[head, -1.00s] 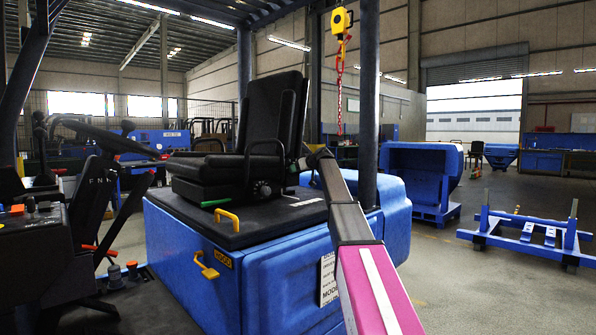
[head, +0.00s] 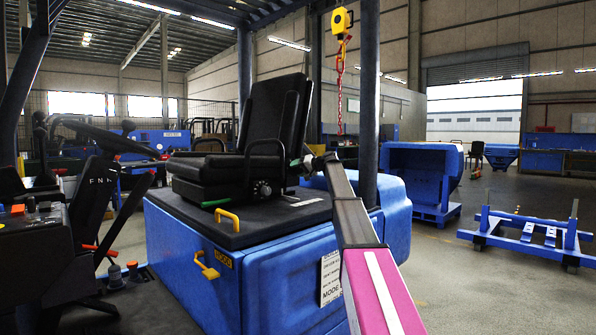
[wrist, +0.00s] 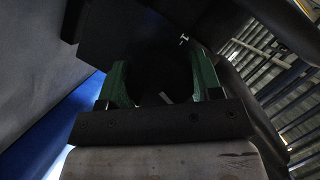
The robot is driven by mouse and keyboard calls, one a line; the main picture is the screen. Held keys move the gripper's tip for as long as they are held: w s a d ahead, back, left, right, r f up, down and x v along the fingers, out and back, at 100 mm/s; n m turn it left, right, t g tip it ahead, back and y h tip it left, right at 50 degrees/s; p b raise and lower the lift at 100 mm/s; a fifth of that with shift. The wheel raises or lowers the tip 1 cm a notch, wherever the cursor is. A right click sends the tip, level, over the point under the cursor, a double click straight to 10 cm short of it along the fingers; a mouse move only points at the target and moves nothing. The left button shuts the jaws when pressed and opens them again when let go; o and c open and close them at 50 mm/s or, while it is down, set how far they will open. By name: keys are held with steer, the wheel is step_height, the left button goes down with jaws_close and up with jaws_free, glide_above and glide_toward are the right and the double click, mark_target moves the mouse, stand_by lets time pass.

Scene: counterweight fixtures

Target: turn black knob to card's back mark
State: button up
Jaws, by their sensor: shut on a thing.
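My gripper shows in the wrist view (wrist: 160,90) with two green fingers, one on each side of a dark round thing. This looks like the black knob (wrist: 160,75); it is very dark, with a short pale line near its lower edge. The fingers are shut on it. A small white mark (wrist: 183,39) shows on the dark surface beyond. In the head view my arm reaches to the right side of the black seat (head: 240,165), by the lower backrest; the fingertips are too small there to make out. I cannot make out the card's marks.
A separate round dial (head: 262,189) is on the seat's side. The seat stands on a blue vehicle body (head: 290,270) with a yellow handle (head: 227,218) on its black deck. A dark post (head: 368,100) rises close behind my arm. A red chain (head: 340,100) hangs above.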

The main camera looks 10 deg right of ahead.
steer(key=shift+m+y, duration=0.5)
steer(key=shift+m, duration=0.3)
steer(key=o, duration=0.9)
steer(key=shift+s+d, duration=0.1)
steer(key=v, duration=1)
steer(key=shift+d, duration=0.25)
steer(key=shift+s+r, duration=0.1)
steer(key=shift+s, duration=0.05)
